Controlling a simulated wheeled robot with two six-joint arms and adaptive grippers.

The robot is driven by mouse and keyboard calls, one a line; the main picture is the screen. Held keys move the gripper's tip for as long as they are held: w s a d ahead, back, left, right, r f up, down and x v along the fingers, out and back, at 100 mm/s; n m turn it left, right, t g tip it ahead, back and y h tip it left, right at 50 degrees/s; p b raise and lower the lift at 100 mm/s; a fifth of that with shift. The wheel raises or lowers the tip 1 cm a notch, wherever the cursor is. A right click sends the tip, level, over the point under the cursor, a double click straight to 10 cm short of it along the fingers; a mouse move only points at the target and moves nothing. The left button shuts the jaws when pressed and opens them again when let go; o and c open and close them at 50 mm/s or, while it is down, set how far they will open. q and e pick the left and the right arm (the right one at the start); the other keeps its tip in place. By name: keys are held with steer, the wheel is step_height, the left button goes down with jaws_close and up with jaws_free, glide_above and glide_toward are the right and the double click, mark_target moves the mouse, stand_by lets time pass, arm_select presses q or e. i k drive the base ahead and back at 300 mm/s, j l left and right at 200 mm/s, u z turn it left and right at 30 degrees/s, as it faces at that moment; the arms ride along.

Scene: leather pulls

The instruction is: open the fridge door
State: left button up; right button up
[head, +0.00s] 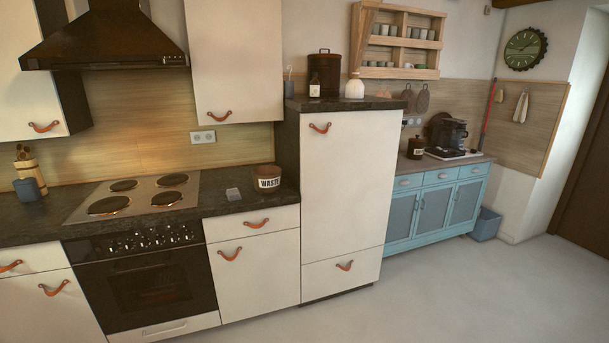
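A tall white cabinet door (345,190) with a leather pull (320,128) near its upper left corner stands right of the counter. It looks like the fridge door and it is shut. The tall unit has a dark top. Neither of my grippers shows in the head view.
Left are a stove (130,195) with an oven (145,285) and a dark counter (230,200) holding a WASTE pot (267,178). Right is a blue cabinet (435,205) with a coffee machine (450,135). The grey floor (480,295) at front right is clear.

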mark_target(348, 159)
steer(key=i+l, duration=0.2)
steer(key=i, duration=0.3)
steer(key=i+l+z, duration=0.15)
steer(key=i, duration=0.35)
steer(key=i+l, duration=0.15)
steer(key=i, duration=0.35)
steer(key=z, duration=0.05)
